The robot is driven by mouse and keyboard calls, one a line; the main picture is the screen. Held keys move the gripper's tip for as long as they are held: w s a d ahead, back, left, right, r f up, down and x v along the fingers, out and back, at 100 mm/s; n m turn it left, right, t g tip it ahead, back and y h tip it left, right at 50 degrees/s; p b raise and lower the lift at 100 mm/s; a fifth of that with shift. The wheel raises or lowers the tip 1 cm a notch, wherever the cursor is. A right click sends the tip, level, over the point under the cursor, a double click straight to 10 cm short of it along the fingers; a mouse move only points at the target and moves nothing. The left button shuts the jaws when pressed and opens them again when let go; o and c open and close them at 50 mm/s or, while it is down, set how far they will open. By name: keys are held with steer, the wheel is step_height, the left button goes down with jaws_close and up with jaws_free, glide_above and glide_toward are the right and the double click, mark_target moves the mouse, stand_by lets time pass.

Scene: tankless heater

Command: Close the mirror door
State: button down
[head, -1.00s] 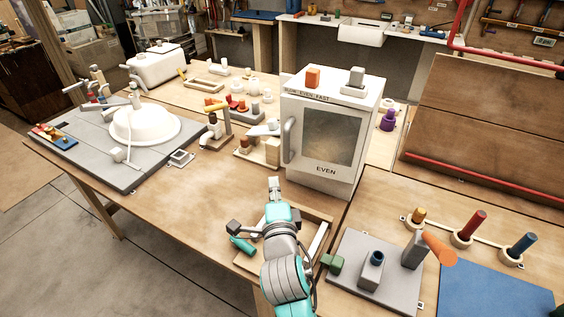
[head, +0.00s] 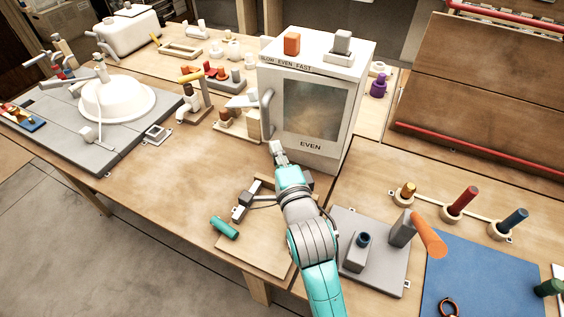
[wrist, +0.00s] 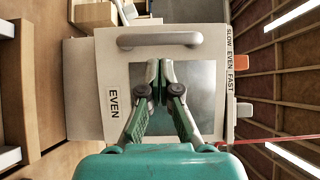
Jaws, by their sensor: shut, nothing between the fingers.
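The mirror door (head: 312,112) is the white front of a box-shaped cabinet, with a dark reflective panel and an "EVEN" label. It looks flush or nearly flush; I cannot tell whether a small gap remains. Its grey bar handle (head: 267,115) stands upright at the door's left edge. In the wrist view the door (wrist: 120,75) fills the middle, with the handle (wrist: 160,40) across its top. My gripper (head: 276,147) is shut and empty, in front of the door's lower left. In the wrist view its fingertips (wrist: 160,66) overlap the dark panel; contact cannot be judged.
An orange block (head: 292,44) and a grey block (head: 342,42) stand on the cabinet. A wooden tray (head: 250,258) and a teal cylinder (head: 224,228) are near my arm. A grey board with an orange-handled piece (head: 428,235) lies right.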

mark_target(267, 124)
steer(key=x, duration=0.6)
steer(key=shift+w+a, duration=0.15)
steer(key=shift+w, duration=0.2)
steer(key=shift+d+x, duration=0.25)
steer(key=shift+x, duration=1)
